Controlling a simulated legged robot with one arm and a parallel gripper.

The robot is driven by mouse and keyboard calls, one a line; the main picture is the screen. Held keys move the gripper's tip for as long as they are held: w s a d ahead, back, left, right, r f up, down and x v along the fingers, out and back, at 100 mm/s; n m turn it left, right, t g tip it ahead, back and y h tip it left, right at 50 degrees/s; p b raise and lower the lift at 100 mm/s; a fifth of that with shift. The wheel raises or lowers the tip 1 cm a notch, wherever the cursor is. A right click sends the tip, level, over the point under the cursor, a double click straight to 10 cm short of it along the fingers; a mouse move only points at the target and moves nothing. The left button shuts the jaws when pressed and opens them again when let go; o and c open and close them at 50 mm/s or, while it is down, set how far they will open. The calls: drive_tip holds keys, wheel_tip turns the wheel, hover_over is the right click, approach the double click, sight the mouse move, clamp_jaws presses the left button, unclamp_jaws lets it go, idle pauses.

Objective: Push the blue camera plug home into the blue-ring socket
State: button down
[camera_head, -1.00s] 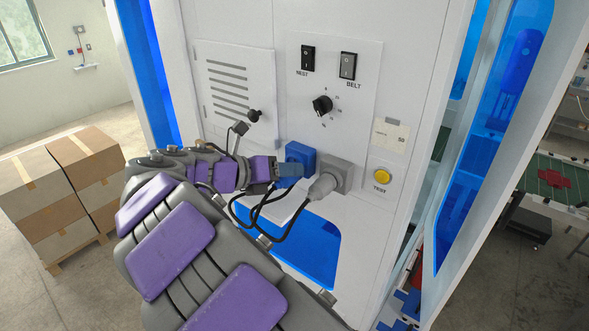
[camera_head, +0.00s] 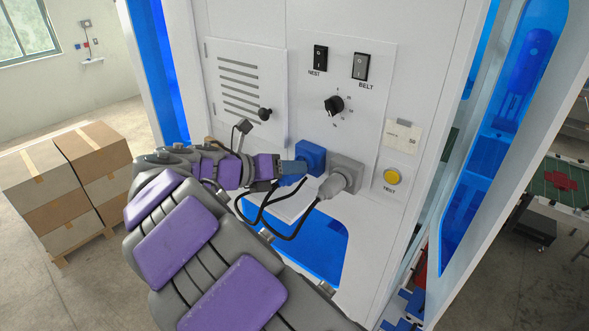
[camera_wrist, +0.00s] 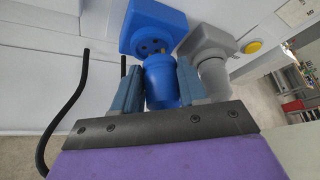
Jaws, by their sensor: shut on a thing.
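The blue plug (camera_wrist: 160,82) is between the two blue-grey fingers of my gripper (camera_wrist: 158,88) in the wrist view. The blue socket (camera_wrist: 146,18) is just ahead of it, and dark holes in its face still show. The plug's front end is close to that face and looks slightly off to the right of its middle; I cannot tell whether they touch. In the head view my gripper (camera_head: 291,170) is at the left of the blue socket (camera_head: 311,155), and the plug is mostly hidden by the fingers.
A grey socket with a grey plug (camera_head: 333,185) and black cable stands right beside the blue socket. A yellow TEST button (camera_head: 392,177), a black knob (camera_head: 334,105) and switches are on the white panel. A blue-lined opening (camera_head: 325,250) lies below.

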drive_tip(key=shift+w+a, duration=0.15)
drive_tip(key=shift+a, duration=0.35)
drive_tip(key=shift+w+d, duration=0.3)
drive_tip(key=shift+d, duration=0.55)
drive_tip(key=shift+w+a, duration=0.3)
drive_tip(key=shift+w, duration=0.3)
drive_tip(key=c, duration=1)
unclamp_jaws()
drive_tip(key=shift+a+f, duration=0.1)
drive_tip(key=shift+a, duration=0.1)
drive_tip(key=shift+c, duration=0.2)
drive_tip(key=o, duration=0.5)
drive_tip(key=shift+a, duration=0.9)
drive_tip(key=shift+s+a, duration=0.7)
drive_tip(key=shift+s, duration=0.35)
drive_tip(key=shift+s+a, duration=0.75)
drive_tip(key=shift+s, duration=0.35)
drive_tip(key=shift+s+a, duration=0.7)
drive_tip(key=shift+s, duration=0.35)
